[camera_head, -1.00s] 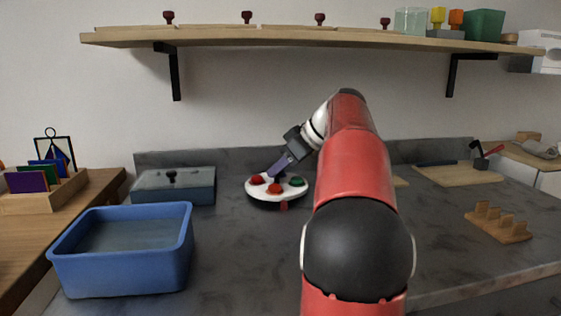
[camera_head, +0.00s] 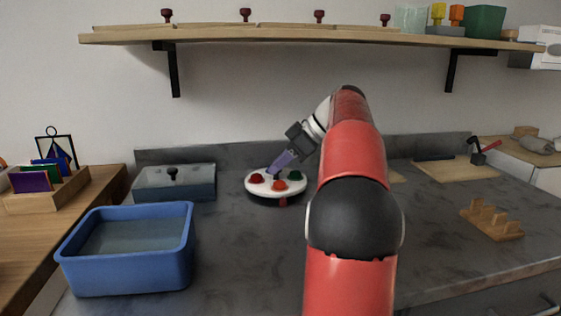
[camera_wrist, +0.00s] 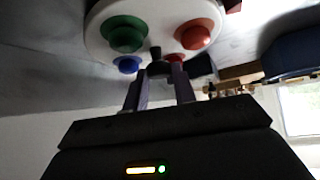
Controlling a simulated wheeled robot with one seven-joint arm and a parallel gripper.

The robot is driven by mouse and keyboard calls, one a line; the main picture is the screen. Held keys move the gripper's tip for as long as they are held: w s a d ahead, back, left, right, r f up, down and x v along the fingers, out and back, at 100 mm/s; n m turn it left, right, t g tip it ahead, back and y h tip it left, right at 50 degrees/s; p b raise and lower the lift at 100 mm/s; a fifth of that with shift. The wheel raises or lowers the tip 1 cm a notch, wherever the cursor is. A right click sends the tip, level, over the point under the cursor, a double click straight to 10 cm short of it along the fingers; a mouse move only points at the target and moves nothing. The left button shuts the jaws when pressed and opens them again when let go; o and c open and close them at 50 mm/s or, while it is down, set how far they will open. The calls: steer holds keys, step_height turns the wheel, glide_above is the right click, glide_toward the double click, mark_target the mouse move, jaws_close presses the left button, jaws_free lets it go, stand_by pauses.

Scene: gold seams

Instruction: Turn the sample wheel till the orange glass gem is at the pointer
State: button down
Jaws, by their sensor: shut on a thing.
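The sample wheel (camera_head: 249,189) is a white disc on a dark base on the grey counter. The orange gem (camera_head: 279,185) is at its front, close to the small red pointer (camera_head: 283,201) at the wheel's front edge. A dark red gem (camera_head: 257,178) is at the left and a green gem (camera_head: 295,175) at the right. In the wrist view, the orange gem (camera_wrist: 193,35), green gem (camera_wrist: 124,34), blue gem (camera_wrist: 128,64) and red gem (camera_wrist: 175,58) surround a dark centre knob (camera_wrist: 155,53). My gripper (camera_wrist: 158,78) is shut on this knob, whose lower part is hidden.
A blue bin (camera_head: 125,270) stands at the front left, with a grey lidded box (camera_head: 190,184) behind it. A wooden peg rack (camera_head: 491,220) and a cutting board (camera_head: 455,172) are on the right. A shelf (camera_head: 300,37) runs above. The counter around the wheel is clear.

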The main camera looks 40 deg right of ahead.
steer(key=c, duration=1.1)
jaws_free()
steer(key=shift+c, duration=0.2)
steer(key=shift+d, duration=0.1)
steer(key=p+v, duration=0.1)
steer(key=v, duration=0.6)
steer(key=shift+s, duration=0.1)
steer(key=shift+s+d+r, duration=0.15)
steer(key=shift+s+r, duration=0.05)
steer(key=shift+r, duration=0.05)
